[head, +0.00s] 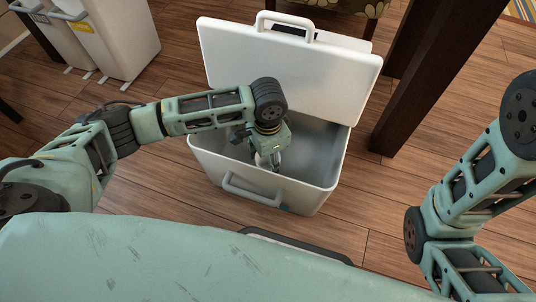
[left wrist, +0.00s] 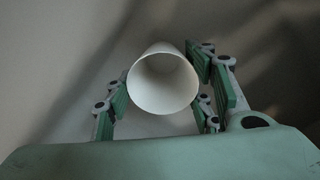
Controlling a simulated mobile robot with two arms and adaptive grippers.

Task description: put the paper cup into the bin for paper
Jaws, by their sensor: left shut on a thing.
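A white paper cup (left wrist: 163,83) sits between the fingers of my left gripper in the left wrist view, its round open end facing the camera. In the head view my left gripper (head: 268,160) points down into an open white box (head: 235,172) with a front handle, and is shut on the cup. I cannot clearly make out the cup in the head view. The box's lid (head: 285,68) stands open at the back. Two pale bins (head: 112,45) stand at the upper left; their labels are too small to read. My right gripper is not in view.
A dark wooden post (head: 425,85) stands close to the right of the box. A dark-edged flat thing (head: 300,246) lies in front of the box. The wooden floor (head: 175,165) is clear to the left of the box.

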